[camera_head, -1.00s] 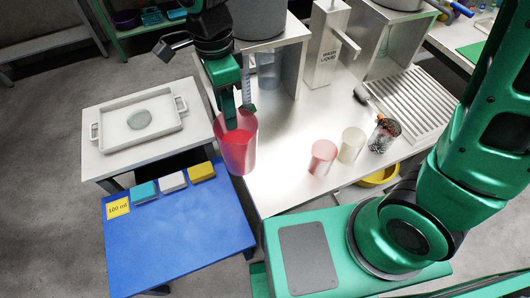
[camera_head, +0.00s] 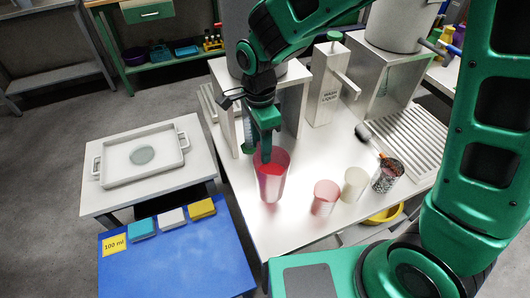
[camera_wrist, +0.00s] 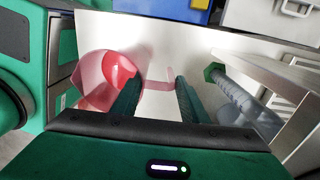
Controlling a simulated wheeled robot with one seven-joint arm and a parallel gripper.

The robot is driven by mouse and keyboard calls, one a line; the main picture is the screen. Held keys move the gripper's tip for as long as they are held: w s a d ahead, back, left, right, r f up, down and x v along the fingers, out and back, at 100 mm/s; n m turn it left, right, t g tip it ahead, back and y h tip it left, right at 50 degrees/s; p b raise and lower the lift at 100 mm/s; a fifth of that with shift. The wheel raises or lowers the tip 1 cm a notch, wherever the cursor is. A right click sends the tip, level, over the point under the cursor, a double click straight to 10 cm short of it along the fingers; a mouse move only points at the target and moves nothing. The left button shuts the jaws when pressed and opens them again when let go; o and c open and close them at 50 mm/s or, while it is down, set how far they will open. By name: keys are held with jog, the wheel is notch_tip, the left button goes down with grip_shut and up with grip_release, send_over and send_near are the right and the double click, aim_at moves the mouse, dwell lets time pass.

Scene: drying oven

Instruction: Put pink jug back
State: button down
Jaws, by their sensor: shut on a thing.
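The pink jug (camera_head: 271,182) is upright over the left part of the white worktop (camera_head: 292,232), with red inside it. I cannot tell whether its base touches the worktop. My gripper (camera_head: 266,153) is shut on its handle. In the wrist view the jug (camera_wrist: 88,78) is left of the fingers, and its pink handle (camera_wrist: 158,86) lies between my gripper's fingertips (camera_wrist: 155,90).
A smaller pink cup (camera_head: 325,198), a cream cup (camera_head: 353,184) and a mesh holder (camera_head: 388,176) stand to the right. A wash liquid dispenser (camera_head: 327,90) is behind. A clear cylinder with a green base (camera_wrist: 240,100) is close right of my fingers. A blue table (camera_head: 178,262) is left.

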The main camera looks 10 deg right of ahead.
jog(key=shift+f, duration=1.85)
jog(key=c, duration=1)
grip_release()
jog(key=shift+f, duration=0.1)
jog(key=shift+c, duration=0.2)
jog(key=r, duration=1.2)
jog(key=shift+w+a+r, duration=0.1)
jog(key=shift+w+r, duration=0.05)
jog(key=shift+w, duration=0.05)
